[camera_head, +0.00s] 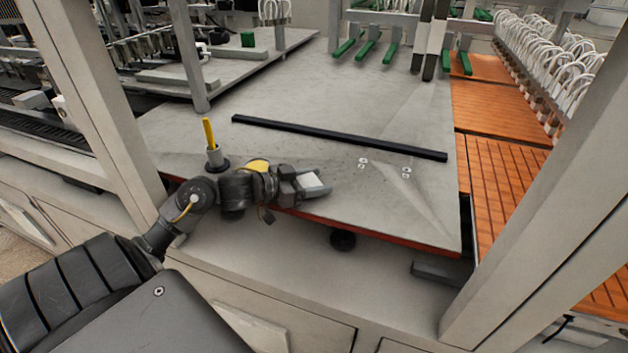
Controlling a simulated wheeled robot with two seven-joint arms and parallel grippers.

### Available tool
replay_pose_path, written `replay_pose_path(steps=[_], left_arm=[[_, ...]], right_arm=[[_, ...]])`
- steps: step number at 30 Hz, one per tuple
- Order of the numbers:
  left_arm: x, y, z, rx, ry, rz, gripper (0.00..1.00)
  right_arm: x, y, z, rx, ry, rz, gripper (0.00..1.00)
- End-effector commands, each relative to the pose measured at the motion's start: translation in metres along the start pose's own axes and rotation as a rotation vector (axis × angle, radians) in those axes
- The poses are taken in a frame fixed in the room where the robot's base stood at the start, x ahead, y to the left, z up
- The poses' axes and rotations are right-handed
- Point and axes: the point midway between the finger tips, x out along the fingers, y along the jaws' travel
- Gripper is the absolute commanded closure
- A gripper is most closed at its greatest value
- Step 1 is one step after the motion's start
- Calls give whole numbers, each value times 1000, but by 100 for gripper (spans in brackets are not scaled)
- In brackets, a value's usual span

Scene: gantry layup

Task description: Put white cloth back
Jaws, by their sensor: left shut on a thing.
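My left gripper (316,186) reaches in from the left over the front edge of the grey table plate (300,105). It is shut on the white cloth (311,180), a small pale patch showing between its fingers. Most of the cloth is hidden by the fingers. The gripper is low and close to the plate; I cannot tell whether the cloth touches it. My right gripper is not in view.
A yellow-handled tool (208,132) stands upright in a small holder (216,158) left of my gripper. A long black bar (335,138) lies across the plate behind it. Small metal fittings (363,162) sit to the right. Grey frame posts (545,195) flank the plate.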

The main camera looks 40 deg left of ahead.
Motion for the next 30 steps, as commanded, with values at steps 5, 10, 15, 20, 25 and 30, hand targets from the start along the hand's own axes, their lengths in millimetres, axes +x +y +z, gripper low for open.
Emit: replay_pose_path(steps=[5, 10, 15, 20, 25, 30], left_arm=[[0, 0, 3, -1, 0, 1, 36], [0, 0, 3, -1, 0, 0, 22], [0, 0, 2, 0, 0, 0, 22], [-4, 0, 1, 1, -1, -1, 22], [-31, 0, 4, 3, -4, -1, 22], [-65, 0, 4, 1, -4, -1, 22]], right_arm=[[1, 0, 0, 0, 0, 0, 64], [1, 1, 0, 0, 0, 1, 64], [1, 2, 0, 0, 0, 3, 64], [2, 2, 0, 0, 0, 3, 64], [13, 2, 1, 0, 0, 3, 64], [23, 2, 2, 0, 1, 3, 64]])
